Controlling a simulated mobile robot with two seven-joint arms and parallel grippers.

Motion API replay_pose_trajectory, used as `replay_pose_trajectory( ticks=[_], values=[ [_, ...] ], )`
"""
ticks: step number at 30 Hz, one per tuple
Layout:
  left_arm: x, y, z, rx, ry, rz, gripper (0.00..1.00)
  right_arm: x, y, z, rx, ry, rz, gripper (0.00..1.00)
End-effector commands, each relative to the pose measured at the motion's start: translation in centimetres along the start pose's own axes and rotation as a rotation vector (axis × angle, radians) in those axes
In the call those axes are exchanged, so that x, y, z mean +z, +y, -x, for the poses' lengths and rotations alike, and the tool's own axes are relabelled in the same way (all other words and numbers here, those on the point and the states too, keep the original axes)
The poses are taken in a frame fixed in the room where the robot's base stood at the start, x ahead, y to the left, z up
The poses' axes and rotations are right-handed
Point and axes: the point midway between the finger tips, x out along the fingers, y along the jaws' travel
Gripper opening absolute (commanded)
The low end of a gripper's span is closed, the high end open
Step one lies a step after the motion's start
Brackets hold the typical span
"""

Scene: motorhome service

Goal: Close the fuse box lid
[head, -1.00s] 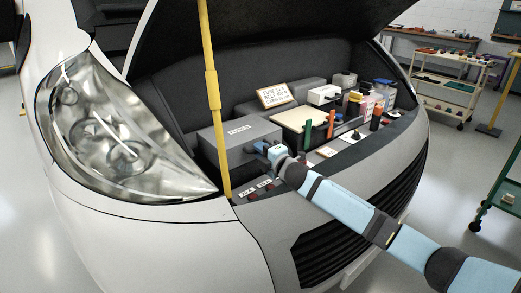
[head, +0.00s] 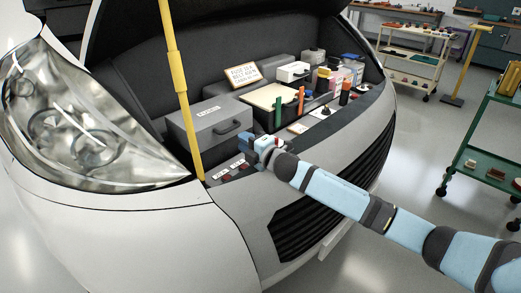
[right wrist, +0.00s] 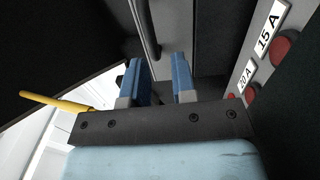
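The fuse box looks to be the grey box (head: 200,122) with a white label on top, at the front left of the engine bay in the head view. Its lid top looks flat and down on the body; I cannot tell whether it is fully shut. A dark handle (head: 226,128) is on its front face; a dark bar, likely this handle, shows in the right wrist view (right wrist: 145,28). My right gripper (head: 251,143) is just in front of and below the handle, apart from it. Its blue fingers (right wrist: 160,80) are open with nothing between them. My left gripper is out of view.
A yellow prop rod (head: 180,90) stands just left of the box. Red fuses with 15 A and 20 A labels (right wrist: 267,28) lie near the gripper. A cream-topped box (head: 272,97), a sign (head: 243,75) and several bottles crowd the right of the bay.

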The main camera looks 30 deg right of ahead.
Motion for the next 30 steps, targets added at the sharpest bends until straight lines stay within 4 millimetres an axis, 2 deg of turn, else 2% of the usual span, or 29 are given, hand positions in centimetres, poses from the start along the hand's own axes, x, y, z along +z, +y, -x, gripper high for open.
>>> replay_pose_trajectory(
  ticks=[1,6,12,30],
  values=[
    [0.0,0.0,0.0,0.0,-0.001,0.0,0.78,0.0,-0.1,1.4,-0.002,0.001,0.001,0.25],
    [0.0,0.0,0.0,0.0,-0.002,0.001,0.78,-0.1,0.0,4.9,0.001,0.002,0.002,0.25],
    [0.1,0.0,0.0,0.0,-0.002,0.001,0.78,-0.1,0.1,7.2,0.002,0.001,0.001,0.25],
    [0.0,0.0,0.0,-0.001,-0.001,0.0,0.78,0.0,0.3,7.6,0.004,0.001,0.002,0.25]
  ],
)
